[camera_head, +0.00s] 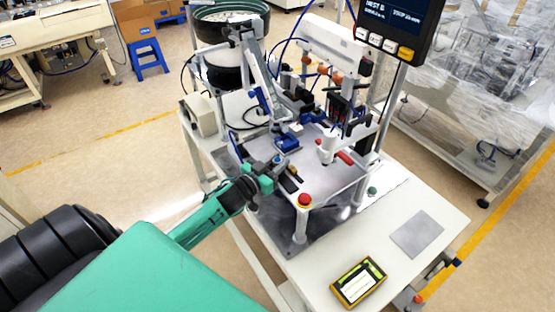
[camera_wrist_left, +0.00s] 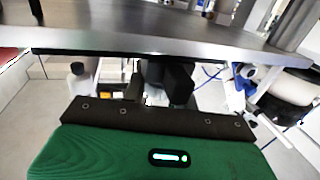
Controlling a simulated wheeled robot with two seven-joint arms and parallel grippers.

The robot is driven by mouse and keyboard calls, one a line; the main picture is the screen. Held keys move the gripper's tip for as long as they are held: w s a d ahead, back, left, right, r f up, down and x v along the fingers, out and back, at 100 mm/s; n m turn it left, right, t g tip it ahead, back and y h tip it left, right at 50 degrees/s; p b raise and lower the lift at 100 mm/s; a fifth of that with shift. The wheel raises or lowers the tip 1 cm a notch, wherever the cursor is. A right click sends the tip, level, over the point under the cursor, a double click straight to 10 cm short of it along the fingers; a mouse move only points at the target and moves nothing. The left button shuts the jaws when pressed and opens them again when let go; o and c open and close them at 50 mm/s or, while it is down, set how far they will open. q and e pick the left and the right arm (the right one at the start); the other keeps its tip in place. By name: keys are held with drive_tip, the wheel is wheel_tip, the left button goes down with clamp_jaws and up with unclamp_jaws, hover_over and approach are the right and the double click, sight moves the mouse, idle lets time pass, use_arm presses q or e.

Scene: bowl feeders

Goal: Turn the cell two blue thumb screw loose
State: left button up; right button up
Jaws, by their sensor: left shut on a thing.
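My left gripper (camera_head: 270,170) reaches in from the left to the near left edge of the raised metal plate (camera_head: 325,182) of the cell. A small blue knob, which looks like the thumb screw (camera_head: 277,160), shows right at its fingertips. The gripper is shut on it, though the fingers hide most of the contact. In the left wrist view the dark fingers (camera_wrist_left: 166,82) are close together just under the edge of the plate (camera_wrist_left: 150,38); the screw itself is hidden there. My right gripper is in neither view.
A red emergency button (camera_head: 304,200) stands at the plate's near corner. A yellow handheld panel (camera_head: 358,283) and a grey pad (camera_head: 416,233) lie on the white table (camera_head: 330,250). A bowl feeder (camera_head: 228,20) and a screen (camera_head: 395,22) stand behind.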

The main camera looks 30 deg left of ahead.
use_arm(q)
drive_tip(key=n+y+b, duration=0.1)
drive_tip(key=n+y, duration=0.1)
drive_tip(key=y, duration=0.1)
drive_tip(key=shift+d+f+n+y, duration=0.1)
drive_tip(key=shift+n+y, duration=0.2)
drive_tip(key=shift+y, duration=0.1)
drive_tip(key=shift+n+y+b, duration=0.8)
drive_tip(key=shift+n+y, duration=0.3)
drive_tip(key=shift+y, duration=0.7)
drive_tip(key=shift+n+g+y+b, duration=0.3)
drive_tip(key=shift+n+g+y, duration=0.1)
drive_tip(key=shift+y, duration=0.2)
drive_tip(key=o, duration=0.9)
drive_tip(key=shift+o, duration=0.2)
